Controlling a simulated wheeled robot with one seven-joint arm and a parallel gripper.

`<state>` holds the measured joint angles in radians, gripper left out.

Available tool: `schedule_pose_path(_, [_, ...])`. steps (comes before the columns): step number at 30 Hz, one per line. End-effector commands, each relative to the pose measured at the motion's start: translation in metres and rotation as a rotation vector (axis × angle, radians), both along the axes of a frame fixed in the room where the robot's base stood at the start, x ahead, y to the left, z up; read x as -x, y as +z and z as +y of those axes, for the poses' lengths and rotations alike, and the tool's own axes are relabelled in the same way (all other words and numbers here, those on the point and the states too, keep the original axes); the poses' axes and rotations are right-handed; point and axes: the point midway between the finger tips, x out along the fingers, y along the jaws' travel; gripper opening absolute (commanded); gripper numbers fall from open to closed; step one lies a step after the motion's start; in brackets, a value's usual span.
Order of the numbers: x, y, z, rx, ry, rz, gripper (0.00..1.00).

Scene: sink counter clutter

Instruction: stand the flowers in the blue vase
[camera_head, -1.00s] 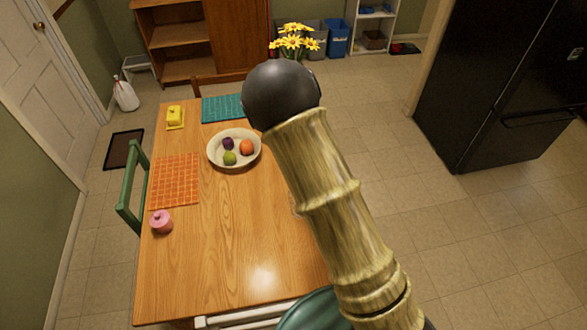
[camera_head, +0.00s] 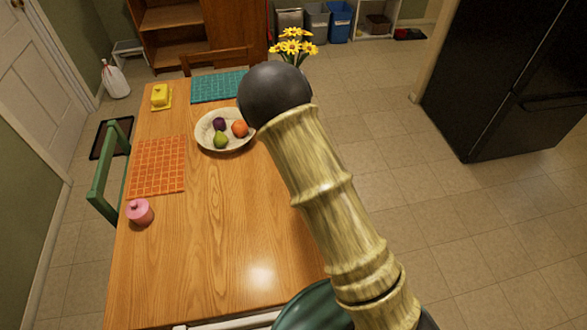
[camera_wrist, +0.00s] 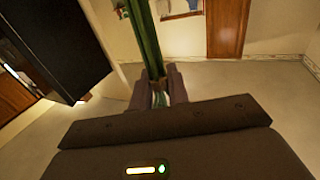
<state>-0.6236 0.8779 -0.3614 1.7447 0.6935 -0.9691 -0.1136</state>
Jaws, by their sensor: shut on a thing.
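The yellow flowers (camera_head: 293,45) show just beyond the dark round end of my arm in the head view, upright above the far side of the table. In the wrist view, their green stems (camera_wrist: 146,40) run up from between the fingers of my gripper (camera_wrist: 157,82). My gripper is shut on the stems. In the head view my arm hides the gripper and the lower stems. I see no blue vase in either view.
A wooden table (camera_head: 225,220) holds a bowl (camera_head: 205,139) of fruit, an orange mat (camera_head: 156,166), a teal mat (camera_head: 217,87), a yellow butter dish (camera_head: 160,95) and a pink pot (camera_head: 139,212). A green chair (camera_head: 104,180) stands left. A black fridge (camera_head: 500,80) stands right, with open floor between.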

Motion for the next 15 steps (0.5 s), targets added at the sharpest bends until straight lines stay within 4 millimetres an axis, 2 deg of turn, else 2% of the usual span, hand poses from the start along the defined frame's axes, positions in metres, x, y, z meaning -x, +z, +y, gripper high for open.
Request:
schedule_pose_path(1, [0.0,-0.028,0.0,0.002,0.0,0.0,0.0])
schedule_pose_path(6, [0.0,-0.068,0.0,0.001,0.001,0.0,0.0])
schedule_pose_path(10, [0.0,-0.078,0.0,0.0,0.001,-0.001,0.0])
schedule_pose_path(15, [0.0,-0.077,0.0,-0.001,0.001,-0.002,0.0])
